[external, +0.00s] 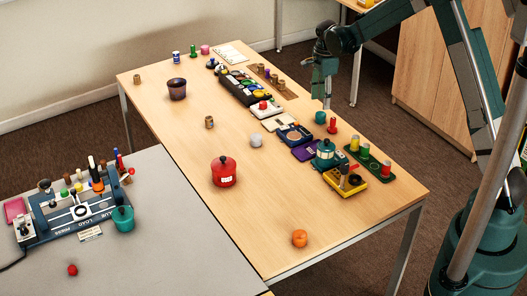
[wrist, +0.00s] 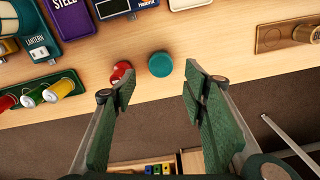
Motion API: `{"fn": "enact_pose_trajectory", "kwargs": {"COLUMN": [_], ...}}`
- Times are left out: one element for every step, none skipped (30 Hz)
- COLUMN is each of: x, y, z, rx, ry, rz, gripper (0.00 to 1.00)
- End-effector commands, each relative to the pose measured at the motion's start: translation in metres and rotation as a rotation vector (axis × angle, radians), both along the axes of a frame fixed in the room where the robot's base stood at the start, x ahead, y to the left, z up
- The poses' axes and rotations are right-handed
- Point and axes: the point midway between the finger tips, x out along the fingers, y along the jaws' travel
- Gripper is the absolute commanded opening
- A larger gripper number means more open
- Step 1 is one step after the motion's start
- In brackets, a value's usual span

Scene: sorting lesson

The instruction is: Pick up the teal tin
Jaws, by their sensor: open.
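A small round teal tin (external: 320,117) stands near the right edge of the wooden table. In the wrist view the teal tin (wrist: 160,64) is seen from above, just beyond the gap between my fingertips. My gripper (wrist: 158,86) is open and empty, with its green fingers on either side of that gap. In the external view my gripper (external: 322,92) hangs above the table edge, close to the tin. Nothing hides the tin in the wrist view.
A red peg-like piece (wrist: 121,72) stands close left of the tin, near my left fingertip. A green tray (wrist: 42,92) with coloured cylinders lies further left. A wooden rack (wrist: 285,37) is at right. The table edge runs just below the tin.

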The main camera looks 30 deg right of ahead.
Motion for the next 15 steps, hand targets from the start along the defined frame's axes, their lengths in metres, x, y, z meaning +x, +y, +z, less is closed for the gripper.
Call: {"fn": "enact_pose_trajectory", "kwargs": {"x": [0.0010,0.0013,0.0015,0.0016,0.0016,0.0017,0.0016,0.0016,0.0016,0.0016,0.0017,0.0017,0.0017,0.0017,0.0017], "y": [-0.0002,-0.0002,-0.0002,-0.0002,-0.0002,-0.0002,-0.0002,-0.0002,-0.0002,-0.0002,-0.0002,-0.0002,-0.0002,-0.0002,-0.0002], "z": [-0.0026,-0.0035,-0.0043,-0.0047,-0.0049,-0.0049,-0.0048,-0.0048,-0.0047,-0.0047,-0.0047,-0.0047,-0.0051,-0.0057,-0.0072], "rx": [0.000,0.000,0.000,0.000,0.000,0.000,0.000,0.000,0.000,0.000,0.000,0.000,0.000,0.000,0.000], "ry": [0.002,0.003,0.004,0.005,0.005,0.005,0.005,0.005,0.005,0.005,0.005,0.005,0.005,0.005,0.005], "rz": [-0.006,-0.008,-0.011,-0.012,-0.013,-0.013,-0.013,-0.013,-0.013,-0.013,-0.013,-0.013,-0.012,-0.012,-0.012], "gripper": [0.43,0.43,0.43,0.43,0.43,0.43,0.43,0.43,0.43,0.43,0.43,0.43,0.43,0.43,0.43]}}
